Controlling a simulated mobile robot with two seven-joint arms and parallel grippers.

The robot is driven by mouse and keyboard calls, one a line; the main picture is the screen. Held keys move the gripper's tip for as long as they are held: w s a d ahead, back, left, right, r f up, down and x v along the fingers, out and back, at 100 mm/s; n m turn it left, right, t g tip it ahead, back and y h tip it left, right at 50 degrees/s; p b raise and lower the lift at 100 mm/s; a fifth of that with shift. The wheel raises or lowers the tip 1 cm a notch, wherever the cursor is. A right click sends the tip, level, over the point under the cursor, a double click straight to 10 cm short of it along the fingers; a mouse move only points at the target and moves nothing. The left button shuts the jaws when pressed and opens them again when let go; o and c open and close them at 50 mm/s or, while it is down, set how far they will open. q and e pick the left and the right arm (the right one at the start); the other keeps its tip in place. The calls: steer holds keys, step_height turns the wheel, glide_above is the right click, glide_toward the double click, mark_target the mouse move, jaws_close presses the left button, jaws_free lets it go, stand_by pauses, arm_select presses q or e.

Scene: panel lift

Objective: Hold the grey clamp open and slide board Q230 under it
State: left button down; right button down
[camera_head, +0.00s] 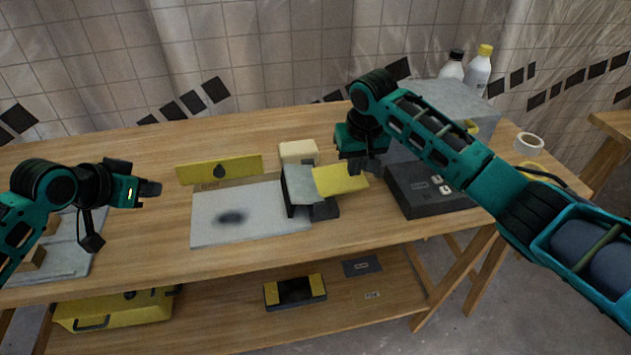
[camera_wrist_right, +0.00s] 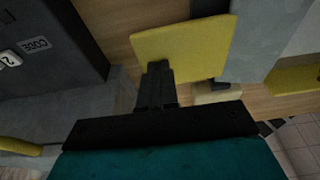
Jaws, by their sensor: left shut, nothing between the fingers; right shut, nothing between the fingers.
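The grey clamp (camera_head: 300,185) stands on the bench with a wide yellow lever plate (camera_head: 341,179) sloping off its right side; the plate also shows in the right wrist view (camera_wrist_right: 190,48). A flat pale grey board (camera_head: 262,203) with a dark smudge lies left of the clamp, its right edge close to the clamp's dark base. A yellow strip stands along its back edge; its small label is unreadable, so I cannot confirm Q230. My right gripper (camera_head: 369,168) is shut and empty by the lever plate's right end; contact is unclear. My left gripper (camera_head: 152,188) is shut and empty, left of the board.
A dark box with light buttons (camera_head: 425,190) sits right of the clamp. A cream block (camera_head: 298,152) is behind it. A grey block (camera_head: 455,105) with bottles stands at the back right. Another grey panel (camera_head: 60,258) lies at the far left. The front bench strip is clear.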

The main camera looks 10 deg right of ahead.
steer(key=w+v, duration=0.1)
steer(key=v, duration=0.6)
steer(key=shift+w+r, duration=0.4)
steer(key=shift+r, duration=0.05)
stand_by(0.6)
